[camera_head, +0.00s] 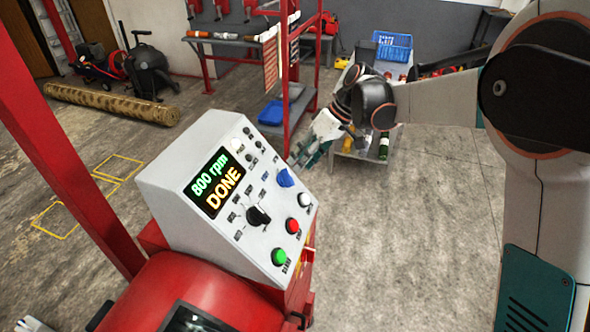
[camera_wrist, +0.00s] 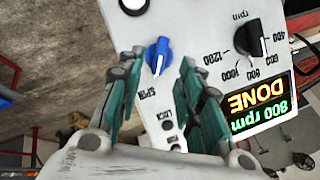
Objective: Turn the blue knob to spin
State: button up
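The blue knob (camera_head: 285,178) sits on the sloped grey control panel (camera_head: 178,183), near its upper right edge. A LOCK label (camera_wrist: 168,127) is printed nearby. My gripper (camera_head: 302,154) is just behind the panel's right edge in the head view. In the wrist view my gripper (camera_wrist: 162,62) is open, with teal fingers spread and nothing held. I cannot tell whether the fingertips touch the knob.
The display (camera_head: 217,184) reads 800 rpm and DONE. A black rotary knob (camera_head: 258,215), a red button (camera_head: 292,226), a green button (camera_head: 279,257) and a white button (camera_head: 305,200) share the panel. A red rack (camera_head: 290,75) and a cart (camera_head: 360,150) stand behind.

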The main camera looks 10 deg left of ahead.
jog(key=v, duration=0.5)
jog(key=shift+d+r, duration=0.2)
jog(key=shift+r, duration=0.1)
